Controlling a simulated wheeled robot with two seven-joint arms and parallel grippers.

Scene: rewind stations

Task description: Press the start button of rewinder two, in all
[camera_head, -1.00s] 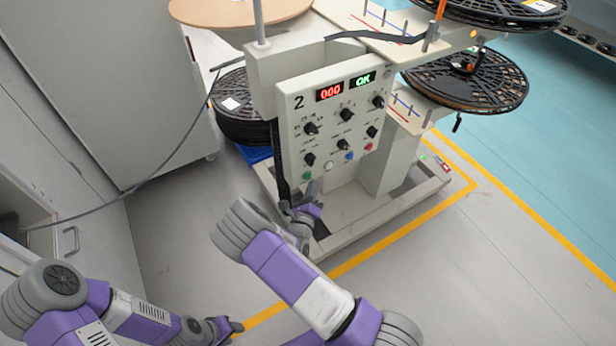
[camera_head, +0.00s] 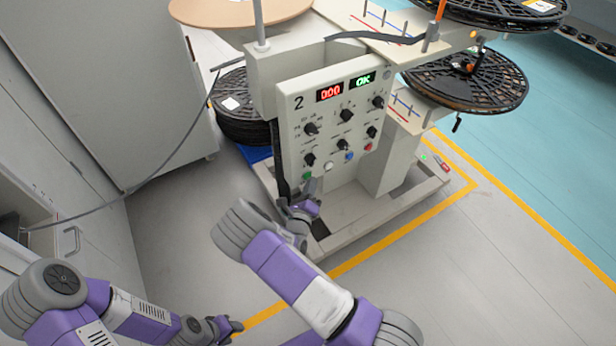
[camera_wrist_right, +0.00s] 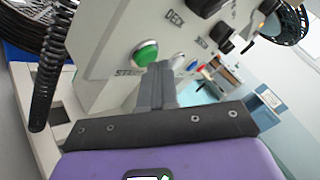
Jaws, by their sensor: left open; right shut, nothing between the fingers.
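The control panel of rewinder two (camera_head: 325,115) is marked "2". Its displays show a red 000 and a green OK. The green start button (camera_head: 307,176) is at the panel's lower left; in the right wrist view it (camera_wrist_right: 145,53) is a green dome in a pale ring. My right gripper (camera_head: 309,187) is shut and empty, just below the button row. In the right wrist view its fingertips (camera_wrist_right: 160,68) are close to the green button's lower right; I cannot tell whether they touch. My left gripper (camera_head: 236,326) is low on the left, away from the panel, open.
A white button (camera_head: 328,166), a blue button (camera_head: 349,156) and a red button (camera_head: 367,147) continue the row. Black knobs sit above. A grey cable hangs on the left. Black reels (camera_head: 470,80) stand at right. Floor in front is clear.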

